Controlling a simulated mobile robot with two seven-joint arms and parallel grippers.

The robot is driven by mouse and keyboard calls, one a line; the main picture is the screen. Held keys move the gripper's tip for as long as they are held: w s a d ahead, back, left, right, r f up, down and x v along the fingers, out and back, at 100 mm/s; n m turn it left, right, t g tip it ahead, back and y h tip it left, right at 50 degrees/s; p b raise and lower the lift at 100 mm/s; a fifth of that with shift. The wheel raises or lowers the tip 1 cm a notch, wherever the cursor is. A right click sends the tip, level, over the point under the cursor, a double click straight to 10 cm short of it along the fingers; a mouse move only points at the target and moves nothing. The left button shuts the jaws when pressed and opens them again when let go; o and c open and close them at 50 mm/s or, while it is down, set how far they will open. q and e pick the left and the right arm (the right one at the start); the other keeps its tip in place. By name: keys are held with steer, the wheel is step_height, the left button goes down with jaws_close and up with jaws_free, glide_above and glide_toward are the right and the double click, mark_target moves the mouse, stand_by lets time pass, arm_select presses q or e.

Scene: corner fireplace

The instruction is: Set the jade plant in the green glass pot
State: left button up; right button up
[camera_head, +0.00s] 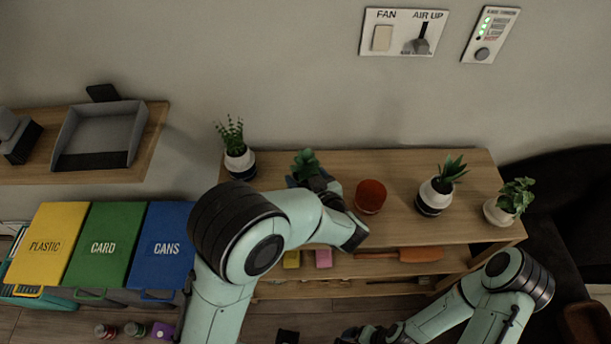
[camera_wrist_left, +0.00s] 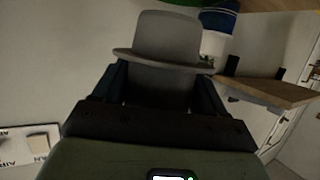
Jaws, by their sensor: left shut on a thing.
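The jade plant (camera_head: 305,162) shows its green leaves above my left gripper (camera_head: 308,181) in the head view, over the shelf top. In the left wrist view, my left gripper (camera_wrist_left: 160,88) is shut on its grey, rimmed holder (camera_wrist_left: 170,38), seen upside down. A strip of green (camera_wrist_left: 172,3) shows at the top edge of that view, beyond the holder; it may be the green glass pot. The pot is hidden behind my left arm in the head view. I cannot tell the gap between holder and pot. My right gripper (camera_head: 362,335) is low at the bottom edge, its jaws unclear.
The wooden shelf (camera_head: 410,225) also bears a white-and-black potted plant (camera_head: 238,164) at left, a red pot (camera_head: 370,196) just right of my gripper, and two potted plants (camera_head: 435,195) (camera_head: 498,212) further right. Yellow, green and blue bins (camera_head: 165,246) stand at left.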

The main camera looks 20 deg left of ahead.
arm_select(q)
steer(key=shift+f+b, duration=1.3)
steer(key=shift+f, duration=0.9)
arm_select(e)
steer(key=shift+s+f, duration=0.3)
steer(key=shift+f, duration=0.3)
steer(key=shift+s+f, duration=0.25)
steer(key=shift+f, duration=0.35)
steer(key=shift+s+f, duration=0.3)
steer(key=shift+f, duration=0.3)
steer(key=shift+w+r, duration=0.1)
steer(key=shift+r, duration=0.2)
arm_select(q)
steer(key=shift+f, duration=0.55)
arm_select(e)
steer(key=shift+f, duration=0.35)
arm_select(q)
steer(key=o, duration=0.8)
steer(key=shift+o, duration=0.2)
steer(key=v, duration=1.3)
steer(key=shift+d, duration=0.2)
arm_select(e)
steer(key=shift+r, duration=0.15)
arm_select(q)
steer(key=shift+s, duration=0.15)
